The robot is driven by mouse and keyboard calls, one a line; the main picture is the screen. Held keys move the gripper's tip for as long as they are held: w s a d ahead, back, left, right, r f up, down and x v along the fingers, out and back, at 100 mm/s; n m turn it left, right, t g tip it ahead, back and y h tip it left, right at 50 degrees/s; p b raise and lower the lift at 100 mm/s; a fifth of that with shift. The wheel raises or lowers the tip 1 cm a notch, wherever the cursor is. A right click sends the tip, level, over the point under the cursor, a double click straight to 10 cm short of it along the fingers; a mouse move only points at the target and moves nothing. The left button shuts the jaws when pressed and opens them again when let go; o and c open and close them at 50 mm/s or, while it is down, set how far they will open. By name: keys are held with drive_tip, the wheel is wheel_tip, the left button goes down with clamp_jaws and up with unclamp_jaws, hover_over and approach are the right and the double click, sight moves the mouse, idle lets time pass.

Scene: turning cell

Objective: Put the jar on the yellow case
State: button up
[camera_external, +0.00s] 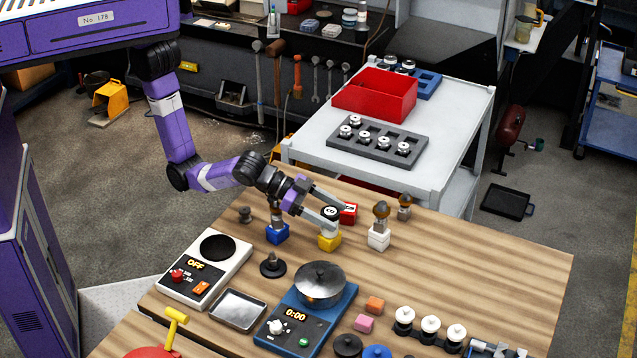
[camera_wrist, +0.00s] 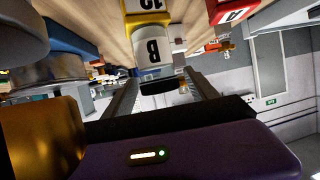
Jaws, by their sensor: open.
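The jar (camera_wrist: 153,48) is white with a black letter B and a dark lid. In the wrist view it stands against the yellow case (camera_wrist: 148,6), which bears a dark number. In the external view the yellow case (camera_external: 329,243) is on the wooden bench, with the jar (camera_external: 330,213) on top, partly hidden by my gripper (camera_external: 334,212). My gripper is open, its fingers on either side of the jar's lid end; in the wrist view the fingertips (camera_wrist: 163,78) are spread wider than the jar. Whether either finger touches it, I cannot tell.
A blue case (camera_external: 277,235) stands left of the yellow one, and a white case (camera_external: 378,241) with a brass-topped piece stands right. A red block (camera_external: 349,213) is close behind. A pot (camera_external: 320,283) on a blue scale stands in front.

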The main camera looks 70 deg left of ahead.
drive_tip(key=v, duration=1.2)
drive_tip(key=shift+b, duration=0.35)
drive_tip(key=shift+f, duration=0.1)
wheel_tip(320, 180, up, 5)
drive_tip(key=s+d+m+h, duration=0.1)
drive_tip(key=d+m+h, duration=0.1)
drive_tip(key=d+h, duration=0.1)
drive_tip(key=a+f+n+t+y, duration=0.1)
drive_tip(key=a+f+t, duration=0.25)
drive_tip(key=a, duration=0.85)
drive_tip(key=a+f+n+t, duration=0.2)
drive_tip(key=a+f, duration=0.2)
drive_tip(key=a, duration=0.9)
drive_tip(key=s+a+f+n+y, duration=0.3)
drive_tip(key=s+a+y, duration=0.2)
drive_tip(key=a, duration=0.3)
drive_tip(key=s+a+f+n+g+y, duration=0.1)
drive_tip(key=s+a+f+n+y, duration=0.2)
drive_tip(key=s+a, duration=0.4)
drive_tip(key=shift+s+a+y, duration=0.2)
drive_tip(key=shift+a+y, duration=0.7)
drive_tip(key=shift+a, duration=0.25)
